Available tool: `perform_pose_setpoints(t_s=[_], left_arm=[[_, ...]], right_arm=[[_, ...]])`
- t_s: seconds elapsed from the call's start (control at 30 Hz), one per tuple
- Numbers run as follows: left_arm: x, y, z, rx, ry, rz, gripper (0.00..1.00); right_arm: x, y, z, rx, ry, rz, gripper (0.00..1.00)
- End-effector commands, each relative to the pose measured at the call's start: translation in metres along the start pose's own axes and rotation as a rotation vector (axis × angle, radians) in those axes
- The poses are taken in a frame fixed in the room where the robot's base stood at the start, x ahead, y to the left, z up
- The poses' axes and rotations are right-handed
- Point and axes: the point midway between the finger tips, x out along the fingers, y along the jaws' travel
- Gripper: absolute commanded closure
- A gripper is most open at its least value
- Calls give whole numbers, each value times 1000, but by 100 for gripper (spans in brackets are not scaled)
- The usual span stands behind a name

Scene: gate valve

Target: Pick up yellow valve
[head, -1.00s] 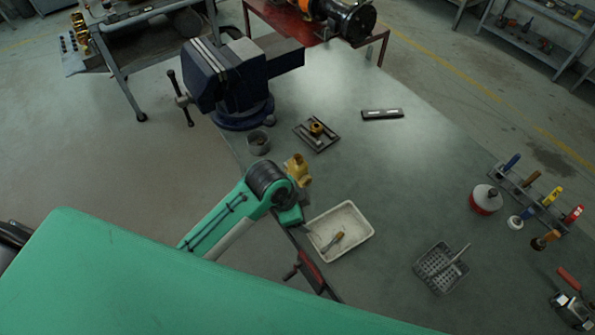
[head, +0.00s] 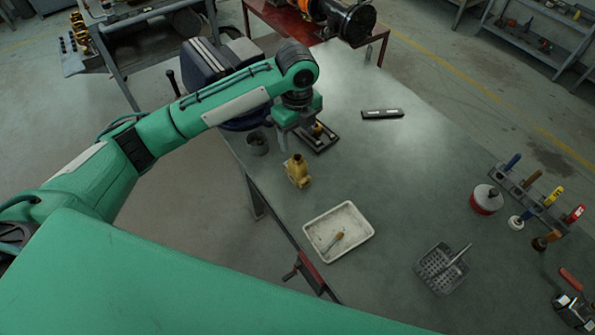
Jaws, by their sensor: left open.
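The yellow valve (head: 297,172) stands on the grey workbench, in front of a small dark tray and behind a white tray. A smaller yellow part (head: 319,129) sits in the dark tray (head: 322,145), partly hidden by my left gripper. My left gripper (head: 303,143) points down over the left side of the dark tray, behind the yellow valve and apart from it. It is open; its fingertips are hard to make out against the tray. My right gripper is not in view.
A grey cup (head: 257,143) is left of the dark tray. A white tray (head: 340,240) with a wooden-handled tool lies in front. A dark bar (head: 382,114) lies to the right; the bench middle is clear.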

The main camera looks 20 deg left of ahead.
Motion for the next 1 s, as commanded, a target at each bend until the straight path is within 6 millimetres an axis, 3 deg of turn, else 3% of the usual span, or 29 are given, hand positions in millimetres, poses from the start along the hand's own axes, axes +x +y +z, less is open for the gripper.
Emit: perform_pose_setpoints(t_s=[0.13, 0.43, 0.77, 1.0], left_arm=[[10, 0, 2, 9, -1, 8, 35], [67, 1, 2, 7, -2, 8, 35], [95, 0, 2, 7, -2, 7, 35], [130, -2, 3, 6, -3, 6, 35]], right_arm=[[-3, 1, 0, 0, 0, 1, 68], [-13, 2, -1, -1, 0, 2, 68], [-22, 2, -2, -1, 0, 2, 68], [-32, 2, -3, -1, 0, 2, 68]])
